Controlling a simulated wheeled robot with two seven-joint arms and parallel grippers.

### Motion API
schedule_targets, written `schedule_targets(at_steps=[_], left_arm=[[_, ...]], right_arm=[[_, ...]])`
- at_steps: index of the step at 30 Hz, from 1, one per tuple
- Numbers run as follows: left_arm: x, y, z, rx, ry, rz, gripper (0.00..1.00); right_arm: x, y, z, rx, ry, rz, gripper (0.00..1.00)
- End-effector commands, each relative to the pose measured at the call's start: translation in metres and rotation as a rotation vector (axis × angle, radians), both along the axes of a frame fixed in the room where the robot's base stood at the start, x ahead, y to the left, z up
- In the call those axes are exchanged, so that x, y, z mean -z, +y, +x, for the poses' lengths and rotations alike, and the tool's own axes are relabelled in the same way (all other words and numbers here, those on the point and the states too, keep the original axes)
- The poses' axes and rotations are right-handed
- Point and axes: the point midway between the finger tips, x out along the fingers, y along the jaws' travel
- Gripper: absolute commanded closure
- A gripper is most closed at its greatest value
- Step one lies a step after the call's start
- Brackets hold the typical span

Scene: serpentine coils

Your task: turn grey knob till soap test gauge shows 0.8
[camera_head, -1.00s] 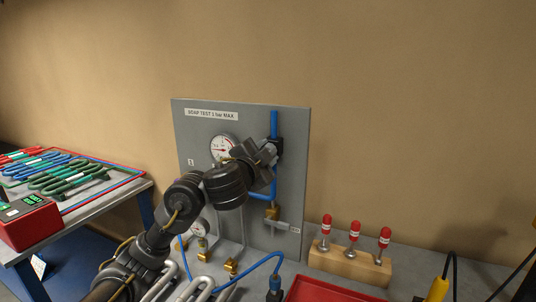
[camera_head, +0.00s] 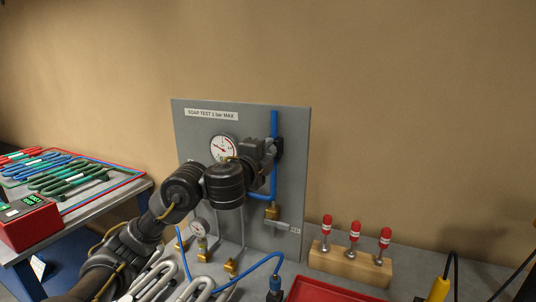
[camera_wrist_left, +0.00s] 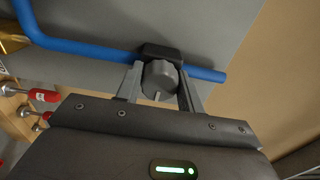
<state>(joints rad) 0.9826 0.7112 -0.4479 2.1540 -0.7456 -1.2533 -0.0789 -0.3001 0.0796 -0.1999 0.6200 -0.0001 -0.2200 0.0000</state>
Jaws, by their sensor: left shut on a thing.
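The grey knob (camera_wrist_left: 160,80) sits between the fingers of my left gripper (camera_wrist_left: 159,88) in the left wrist view, on a black block fixed to the blue pipe. In the head view my left gripper (camera_head: 271,149) is at the panel, shut on the knob, which its fingers and arm mostly hide. The soap test gauge (camera_head: 223,149) is a white round dial on the grey panel (camera_head: 290,190), left of the gripper. Its needle shows red, pointing to the upper left, but its figures are too small to read. My right gripper is not in view.
A second, smaller gauge (camera_head: 198,228) stands low on the panel by brass fittings. A wooden block (camera_head: 350,266) with red-topped pieces stands to the right. A red tray (camera_head: 330,290) lies in front. Coloured coils (camera_head: 65,175) lie on the left table.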

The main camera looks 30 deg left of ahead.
Motion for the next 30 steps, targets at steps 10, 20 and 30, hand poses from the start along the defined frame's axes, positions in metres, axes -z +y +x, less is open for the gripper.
schedule_targets(at_steps=[10,20,30], left_arm=[[-0.0082,0.0029,-0.0005,-0.006,-0.007,0.115,0.94],[-0.0080,0.0026,-0.0003,-0.007,0.010,0.373,0.94],[-0.0086,0.0026,-0.0004,-0.010,0.025,0.641,0.94]], right_arm=[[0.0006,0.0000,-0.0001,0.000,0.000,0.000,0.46],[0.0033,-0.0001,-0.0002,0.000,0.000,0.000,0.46],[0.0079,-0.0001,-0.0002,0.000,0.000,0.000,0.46]])
